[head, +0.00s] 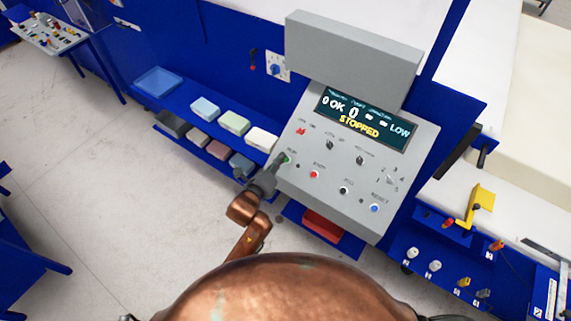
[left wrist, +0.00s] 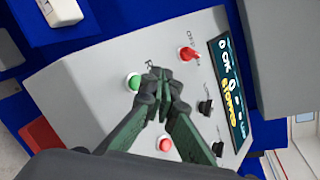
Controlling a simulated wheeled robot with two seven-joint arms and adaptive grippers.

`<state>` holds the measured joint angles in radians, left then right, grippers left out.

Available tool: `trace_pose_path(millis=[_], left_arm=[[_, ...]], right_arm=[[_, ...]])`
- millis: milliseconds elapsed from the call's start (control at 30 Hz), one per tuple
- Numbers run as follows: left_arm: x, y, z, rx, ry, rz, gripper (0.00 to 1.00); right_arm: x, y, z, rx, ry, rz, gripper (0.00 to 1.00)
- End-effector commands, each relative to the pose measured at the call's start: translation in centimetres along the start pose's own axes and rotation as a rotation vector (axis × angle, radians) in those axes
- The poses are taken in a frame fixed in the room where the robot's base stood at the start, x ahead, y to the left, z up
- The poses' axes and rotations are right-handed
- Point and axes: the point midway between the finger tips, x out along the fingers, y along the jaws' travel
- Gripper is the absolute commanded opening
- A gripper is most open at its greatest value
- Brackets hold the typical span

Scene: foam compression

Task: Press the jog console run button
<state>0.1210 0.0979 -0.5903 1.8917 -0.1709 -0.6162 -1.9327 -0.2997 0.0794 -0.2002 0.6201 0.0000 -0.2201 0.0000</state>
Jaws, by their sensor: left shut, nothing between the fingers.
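The jog console (head: 380,186) is a tilted grey panel with a dark display (head: 365,118) that reads STOPPED in yellow. The green run button (head: 285,158) is at the panel's left edge, and it also shows in the left wrist view (left wrist: 134,82). My left gripper (head: 277,166) is shut and empty, with its tips right by the run button. In the left wrist view the closed fingertips (left wrist: 160,84) are just beside the button; I cannot tell whether they touch the panel. My right gripper is not in view.
A red button (head: 314,174), a black button (head: 344,190) and a blue reset button (head: 374,208) line the panel's lower part. A red selector switch (head: 300,131) is above. Coloured blocks (head: 234,123) and a blue tray (head: 158,82) sit on the shelf at left.

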Motion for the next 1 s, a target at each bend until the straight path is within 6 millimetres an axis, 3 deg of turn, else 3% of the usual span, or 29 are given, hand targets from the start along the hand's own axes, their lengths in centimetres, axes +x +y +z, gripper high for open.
trace_pose_path(millis=[300,1000], left_arm=[[1.39,0.93,-0.87,0.003,-0.001,0.0,0.0],[1.41,0.92,-0.87,0.002,-0.001,0.0,0.0]], right_arm=[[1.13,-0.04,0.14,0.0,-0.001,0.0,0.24],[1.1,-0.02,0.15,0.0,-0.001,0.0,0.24]])
